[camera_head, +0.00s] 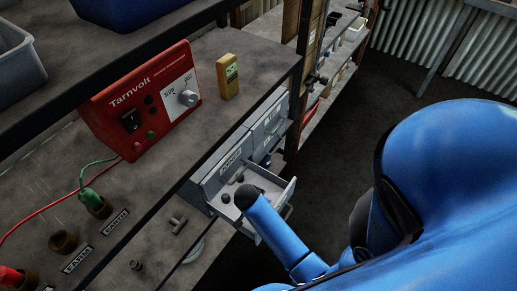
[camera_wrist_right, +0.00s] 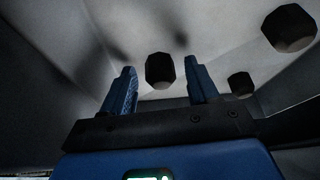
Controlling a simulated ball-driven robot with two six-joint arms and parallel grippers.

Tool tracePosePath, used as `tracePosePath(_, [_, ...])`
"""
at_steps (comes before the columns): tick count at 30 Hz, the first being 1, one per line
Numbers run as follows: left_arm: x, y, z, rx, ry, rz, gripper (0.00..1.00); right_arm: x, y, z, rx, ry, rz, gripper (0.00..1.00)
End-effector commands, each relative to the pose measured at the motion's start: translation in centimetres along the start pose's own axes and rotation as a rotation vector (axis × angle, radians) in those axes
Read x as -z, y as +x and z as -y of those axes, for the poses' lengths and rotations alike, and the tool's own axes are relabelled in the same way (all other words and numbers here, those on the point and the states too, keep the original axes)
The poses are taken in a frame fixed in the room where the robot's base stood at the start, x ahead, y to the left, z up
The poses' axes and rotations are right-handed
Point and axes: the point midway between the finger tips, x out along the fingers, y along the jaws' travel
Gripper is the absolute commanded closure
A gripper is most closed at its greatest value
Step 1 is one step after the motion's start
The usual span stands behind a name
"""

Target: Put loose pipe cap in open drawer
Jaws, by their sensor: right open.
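The open drawer (camera_head: 284,198) juts from a grey drawer unit on the bench in the head view. Small dark caps (camera_head: 226,198) lie in it. My right gripper (camera_head: 247,195) is at the drawer, its tips hidden by my arm in the head view. In the right wrist view its two blue fingers (camera_wrist_right: 161,88) are open and apart. A black faceted cap (camera_wrist_right: 158,70) shows in the gap between them; I cannot tell its distance. Two more black caps (camera_wrist_right: 288,28) (camera_wrist_right: 240,84) are to the right, against pale drawer surfaces. My left gripper is not in view.
Closed drawers (camera_head: 266,128) stand behind the open one. A grey pipe tee (camera_head: 178,224) and a small dark fitting (camera_head: 136,264) lie on the bench. A red Tarnvolt box (camera_head: 150,98) and a yellow meter (camera_head: 228,77) stand further back. The floor on the right is clear.

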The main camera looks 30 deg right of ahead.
Motion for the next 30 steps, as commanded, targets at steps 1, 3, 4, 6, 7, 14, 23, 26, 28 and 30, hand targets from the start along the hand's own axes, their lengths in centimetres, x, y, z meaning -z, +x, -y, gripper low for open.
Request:
tracePosePath(1, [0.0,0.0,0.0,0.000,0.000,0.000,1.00,0.0,0.0,0.0,0.000,0.000,0.000,0.40])
tracePosePath(3, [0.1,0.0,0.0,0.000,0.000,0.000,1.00,0.1,-0.1,0.0,0.000,0.000,0.000,0.40])
tracePosePath(4, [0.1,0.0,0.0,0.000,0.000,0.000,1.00,0.1,-0.3,0.0,0.000,0.000,0.000,0.40])
tracePosePath(6, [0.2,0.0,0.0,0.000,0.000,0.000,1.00,0.1,-0.7,0.0,0.000,-0.001,0.000,0.40])
tracePosePath(7, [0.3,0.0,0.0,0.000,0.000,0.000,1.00,0.1,-0.9,0.0,0.000,-0.001,0.000,0.40])
tracePosePath(14, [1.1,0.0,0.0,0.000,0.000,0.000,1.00,0.2,-4.4,0.1,0.003,-0.002,-0.001,0.40])
tracePosePath(23, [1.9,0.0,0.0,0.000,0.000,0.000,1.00,0.1,-9.7,0.1,0.002,0.000,0.000,0.40])
tracePosePath(26, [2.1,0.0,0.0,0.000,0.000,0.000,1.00,0.1,-10.9,0.1,0.002,-0.001,-0.001,0.40])
tracePosePath(28, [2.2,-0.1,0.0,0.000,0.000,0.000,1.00,0.1,-11.5,0.1,0.001,-0.001,-0.001,0.40])
tracePosePath(30, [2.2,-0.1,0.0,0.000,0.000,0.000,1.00,0.1,-11.8,0.0,0.003,-0.003,-0.001,0.40])
